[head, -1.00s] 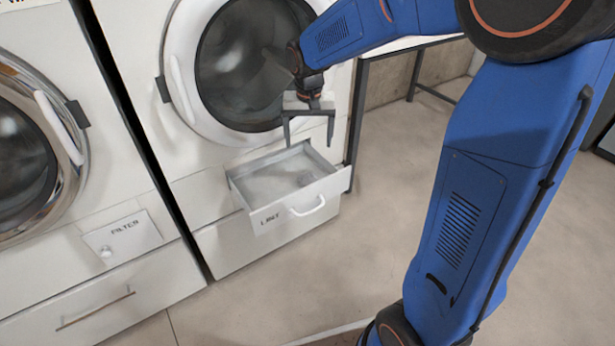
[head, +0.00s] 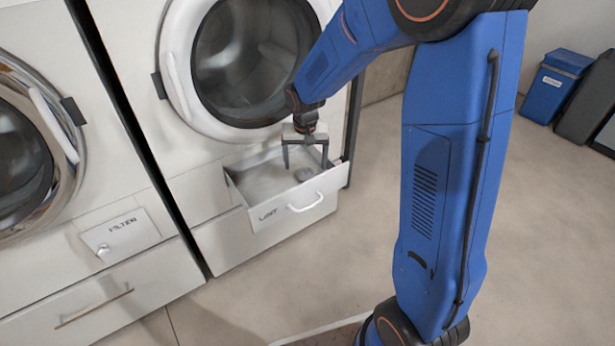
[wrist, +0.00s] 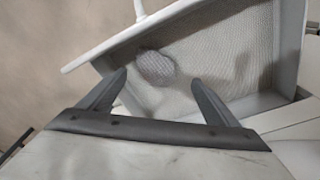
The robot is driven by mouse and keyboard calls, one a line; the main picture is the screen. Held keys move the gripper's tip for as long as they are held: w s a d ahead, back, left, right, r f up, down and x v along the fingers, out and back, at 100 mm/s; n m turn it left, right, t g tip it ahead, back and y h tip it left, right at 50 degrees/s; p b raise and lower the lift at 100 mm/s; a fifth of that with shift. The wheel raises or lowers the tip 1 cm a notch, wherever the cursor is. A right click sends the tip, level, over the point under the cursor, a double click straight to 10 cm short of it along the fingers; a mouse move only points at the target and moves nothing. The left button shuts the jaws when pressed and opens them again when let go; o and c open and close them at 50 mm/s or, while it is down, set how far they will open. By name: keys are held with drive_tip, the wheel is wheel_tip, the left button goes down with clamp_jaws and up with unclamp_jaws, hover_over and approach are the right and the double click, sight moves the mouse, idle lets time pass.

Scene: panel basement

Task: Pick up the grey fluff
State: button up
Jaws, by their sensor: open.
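The grey fluff (wrist: 155,67) is a small rounded clump on the mesh floor of the open lint drawer. In the head view the fluff (head: 301,174) shows faintly near the drawer's right side. The lint drawer (head: 265,214) is white, labelled LINT, with a white handle. My gripper (head: 305,168) points down over the drawer, its fingers spread. In the wrist view my gripper (wrist: 160,80) is open and empty, with the fluff between and just beyond the fingertips.
A washer or dryer with a round door (head: 245,60) stands right behind and above the drawer. A filter flap (head: 122,235) is on the machine to the left. Blue and dark bins (head: 552,88) stand at the far right. The floor (head: 550,240) on the right is clear.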

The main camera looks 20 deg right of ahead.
sight(307, 173)
drive_tip(key=shift+w+d+f, duration=0.1)
drive_tip(key=shift+d+f, duration=0.05)
drive_tip(key=shift+f, duration=1.15)
drive_tip(key=shift+w+d+f, duration=0.1)
drive_tip(key=shift+d+f, duration=0.05)
drive_tip(key=shift+f, duration=1.15)
drive_tip(key=c, duration=1.1)
drive_tip(key=shift+c, duration=0.4)
